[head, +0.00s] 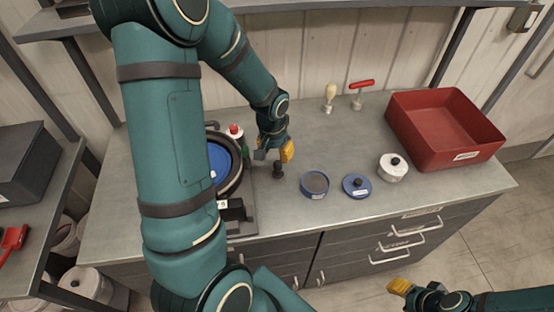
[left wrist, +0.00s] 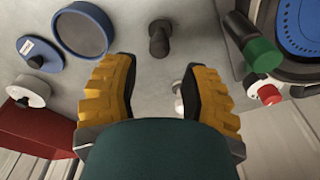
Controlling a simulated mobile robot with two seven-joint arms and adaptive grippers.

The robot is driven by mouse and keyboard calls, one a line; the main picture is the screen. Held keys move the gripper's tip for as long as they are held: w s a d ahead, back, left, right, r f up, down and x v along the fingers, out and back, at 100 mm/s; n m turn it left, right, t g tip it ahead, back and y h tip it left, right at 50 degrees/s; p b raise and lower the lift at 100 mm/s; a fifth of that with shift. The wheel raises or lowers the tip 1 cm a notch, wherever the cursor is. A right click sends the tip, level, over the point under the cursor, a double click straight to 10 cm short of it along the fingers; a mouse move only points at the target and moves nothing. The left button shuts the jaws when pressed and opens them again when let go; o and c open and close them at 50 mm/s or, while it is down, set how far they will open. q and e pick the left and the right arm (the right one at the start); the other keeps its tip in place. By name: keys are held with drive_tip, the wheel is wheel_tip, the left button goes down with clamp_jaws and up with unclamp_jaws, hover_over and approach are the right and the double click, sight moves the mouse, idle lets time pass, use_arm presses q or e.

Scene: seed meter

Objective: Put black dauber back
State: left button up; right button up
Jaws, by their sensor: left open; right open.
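The black dauber (head: 278,169) stands on the grey bench below my left gripper, right of the seed meter (head: 226,163). In the left wrist view the dauber (left wrist: 159,38) is a small black knobbed piece beyond my fingertips, with nothing around it. My left gripper (head: 275,152) is open, with yellow fingers apart and no object held; its fingers also show in the left wrist view (left wrist: 158,85). A round blue tin with a grey inside (head: 315,183) and a blue lid with a black knob (head: 356,186) lie to the right. My right gripper (head: 401,287) is open, low right, away from the bench.
A white pot (head: 393,168) and a red bin (head: 444,128) stand right. A yellow-handled tool (head: 330,97) and red T-handled tool (head: 361,93) stand at the back. The bench's middle back is clear.

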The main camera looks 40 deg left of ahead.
use_arm(q)
drive_tip(key=shift+s+r, duration=0.15)
drive_tip(key=shift+r, duration=1.35)
drive_tip(key=shift+s+f, duration=0.1)
